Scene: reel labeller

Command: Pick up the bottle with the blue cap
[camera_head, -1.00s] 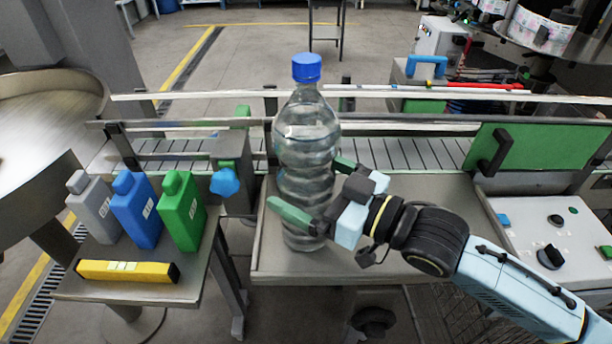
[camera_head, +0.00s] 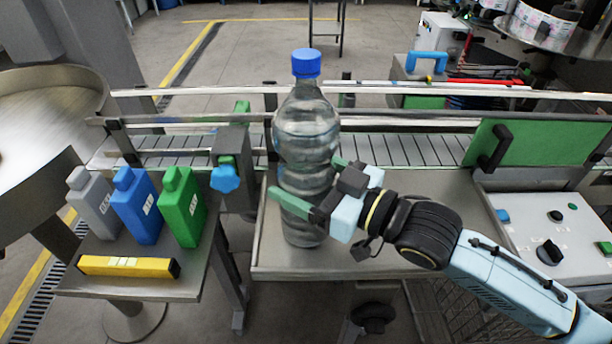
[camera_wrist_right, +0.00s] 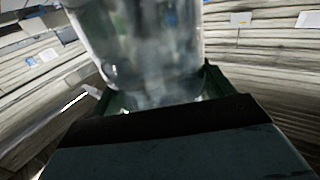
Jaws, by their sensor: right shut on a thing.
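A clear plastic bottle with a blue cap (camera_head: 306,130) stands upright over the steel table (camera_head: 400,262) in front of the conveyor. I cannot tell whether its base touches the table. My right gripper (camera_head: 312,185) comes in from the right, with its green fingers on either side of the bottle's middle, shut on it. In the right wrist view the clear bottle (camera_wrist_right: 145,45) sits between the fingers, and its cap is out of that picture. My left gripper is not in view.
A side stand holds grey (camera_head: 92,202), blue (camera_head: 137,207) and green (camera_head: 183,207) containers and a yellow bar (camera_head: 128,266). A conveyor (camera_head: 400,150) with rails runs behind the bottle. A control panel (camera_head: 560,235) is at right. The table's right part is clear.

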